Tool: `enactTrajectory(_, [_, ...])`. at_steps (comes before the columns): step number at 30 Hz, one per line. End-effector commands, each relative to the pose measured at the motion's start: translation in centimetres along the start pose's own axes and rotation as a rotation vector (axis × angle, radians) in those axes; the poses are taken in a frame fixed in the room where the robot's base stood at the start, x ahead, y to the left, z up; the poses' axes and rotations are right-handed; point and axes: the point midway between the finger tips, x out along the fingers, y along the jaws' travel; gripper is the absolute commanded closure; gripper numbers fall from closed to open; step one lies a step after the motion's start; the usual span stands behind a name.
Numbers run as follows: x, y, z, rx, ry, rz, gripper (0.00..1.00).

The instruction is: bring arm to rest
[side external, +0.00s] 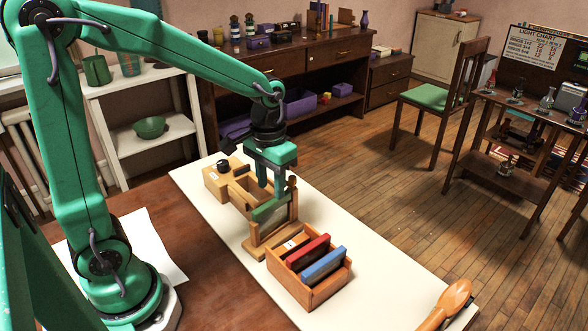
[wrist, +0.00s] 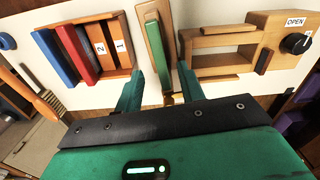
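My gripper (side external: 271,182) is above a narrow wooden stand (side external: 272,236) that holds a green slab (side external: 270,209) upright. In the wrist view, my gripper (wrist: 160,88) has its two green fingers spread apart, and the green slab (wrist: 155,52) shows between and beyond them. The fingers look clear of the slab and hold nothing. A wooden box (side external: 318,291) in front of the stand holds a red slab (side external: 307,251) and a blue slab (side external: 323,265). In the wrist view, slots marked 1 and 2 show in this box (wrist: 121,70).
A wooden fixture (side external: 217,183) with a black knob (wrist: 296,43) marked OPEN stands behind the stand. All sit on a pale board (side external: 375,262). The board right of the box is clear.

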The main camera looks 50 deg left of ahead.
Motion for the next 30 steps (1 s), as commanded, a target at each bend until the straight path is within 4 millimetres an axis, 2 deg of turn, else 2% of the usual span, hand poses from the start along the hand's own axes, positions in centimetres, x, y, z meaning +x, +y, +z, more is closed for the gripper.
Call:
enactTrajectory(6, [-2.3, 0.0, 0.0, 0.0, 0.002, 0.0, 0.61])
enactTrajectory(20, [-3.3, -0.1, 0.4, 0.004, 0.018, 0.002, 0.61])
enactTrajectory(30, [-6.0, -0.5, 3.3, 0.032, 0.143, 0.015, 0.61])
